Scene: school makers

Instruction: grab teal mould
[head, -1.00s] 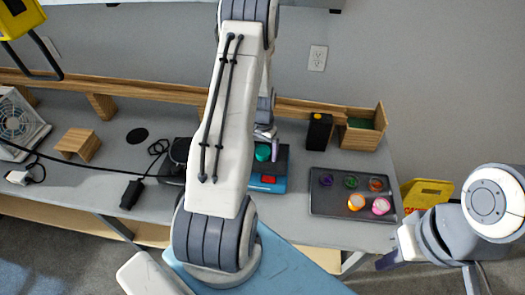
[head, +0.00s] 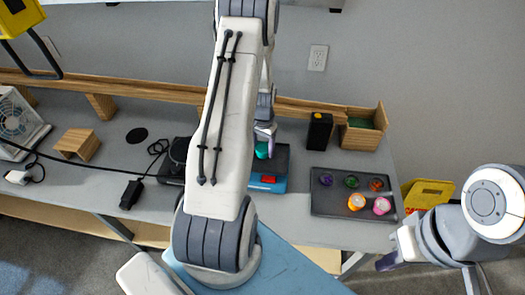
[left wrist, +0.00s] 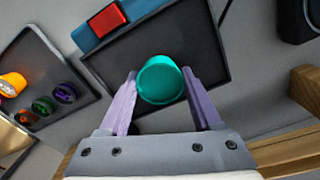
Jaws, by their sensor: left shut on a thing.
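The teal mould (left wrist: 160,80) is a round cup-like piece in the left wrist view, over the black plate of a blue-edged device. My left gripper (left wrist: 160,92) has its two purple fingers on either side of the mould and is shut on it. In the head view the mould (head: 262,150) shows only partly, beside my left arm, with the left gripper (head: 266,136) above it. I cannot tell whether the mould touches the plate. My right gripper (head: 386,258) is at the lower right, away from the mould; its jaws are too unclear to judge.
The blue device (head: 275,186) has a red block (head: 268,179) at its front. A dark tray (head: 335,206) to the right holds several coloured moulds. A black box (head: 319,131) and a wooden holder (head: 362,137) stand behind. A fan (head: 14,122) is at far left.

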